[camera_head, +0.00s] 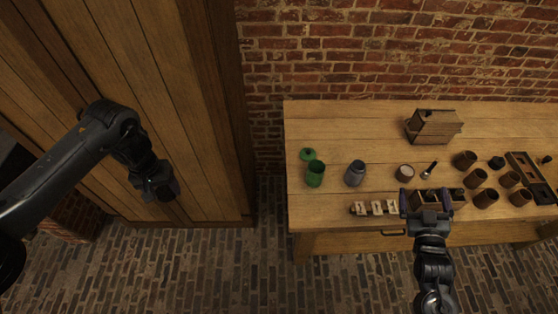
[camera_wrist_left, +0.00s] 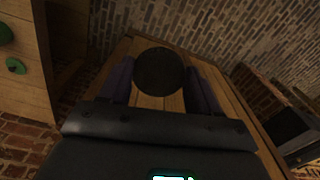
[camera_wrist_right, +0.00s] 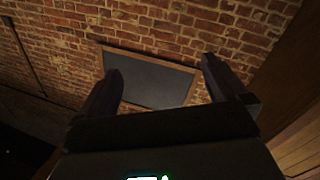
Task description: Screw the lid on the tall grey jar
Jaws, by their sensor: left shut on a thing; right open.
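The tall grey jar (camera_head: 355,174) stands upright on the wooden table, just right of the green jar (camera_head: 315,174). My left gripper (camera_head: 162,190) is far to the left of the table, in front of the wooden cabinet. In the left wrist view its fingers are shut on a dark round lid (camera_wrist_left: 158,71). In the head view the lid is hard to make out against the gripper. My right gripper (camera_head: 427,201) is open and empty over the table's front edge, to the right of the grey jar. Its spread fingers also show in the right wrist view (camera_wrist_right: 160,90).
A green lid (camera_head: 307,154) lies behind the green jar. A pale-topped round container (camera_head: 404,172), a wooden box (camera_head: 433,126) and several brown cups (camera_head: 465,159) stand to the right. Small pale blocks (camera_head: 376,208) lie at the front edge. Table around the grey jar is mostly clear.

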